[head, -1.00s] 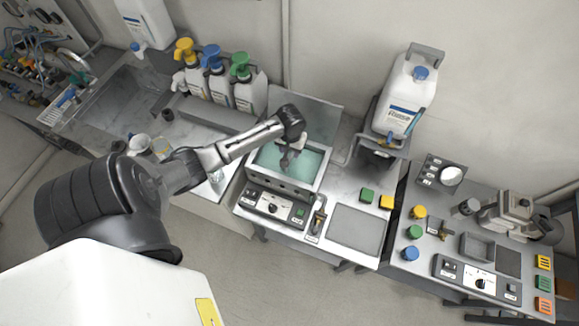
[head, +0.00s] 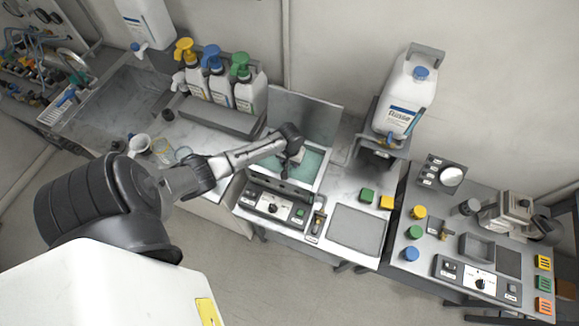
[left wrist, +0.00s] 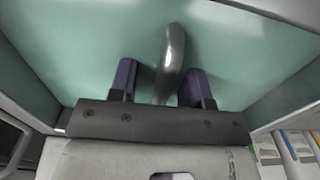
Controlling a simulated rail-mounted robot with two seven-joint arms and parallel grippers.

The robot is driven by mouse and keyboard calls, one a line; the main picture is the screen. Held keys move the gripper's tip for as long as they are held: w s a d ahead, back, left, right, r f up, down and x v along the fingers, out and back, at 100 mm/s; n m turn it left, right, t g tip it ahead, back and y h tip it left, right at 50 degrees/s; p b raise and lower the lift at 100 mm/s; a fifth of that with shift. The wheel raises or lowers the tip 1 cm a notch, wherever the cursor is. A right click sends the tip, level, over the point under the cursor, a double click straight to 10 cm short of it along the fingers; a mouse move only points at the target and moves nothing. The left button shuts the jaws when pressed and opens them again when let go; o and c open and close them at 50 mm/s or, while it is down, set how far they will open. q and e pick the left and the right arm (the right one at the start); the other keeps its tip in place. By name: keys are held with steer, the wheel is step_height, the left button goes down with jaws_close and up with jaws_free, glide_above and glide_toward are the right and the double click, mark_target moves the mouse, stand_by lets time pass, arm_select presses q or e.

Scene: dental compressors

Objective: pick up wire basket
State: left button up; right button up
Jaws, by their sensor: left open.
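My left gripper (head: 288,171) is over the open bath (head: 311,178) of teal liquid, low at its mouth. In the left wrist view its two dark fingers (left wrist: 160,72) are apart. A curved grey metal bar (left wrist: 174,48), which looks like the wire basket's handle, stands between them with a gap on either side. The teal inside of the bath (left wrist: 95,45) fills the background. I cannot make out the mesh of the basket in either view. My right gripper is not in view.
A raised lid (head: 305,115) stands behind the bath, and a control panel (head: 271,206) is in front. Pump bottles (head: 218,85) stand back left, a large white bottle (head: 404,95) back right. A grey mat (head: 356,230) lies clear to the right.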

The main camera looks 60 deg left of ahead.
arm_select(q)
jaws_close()
stand_by(0.4)
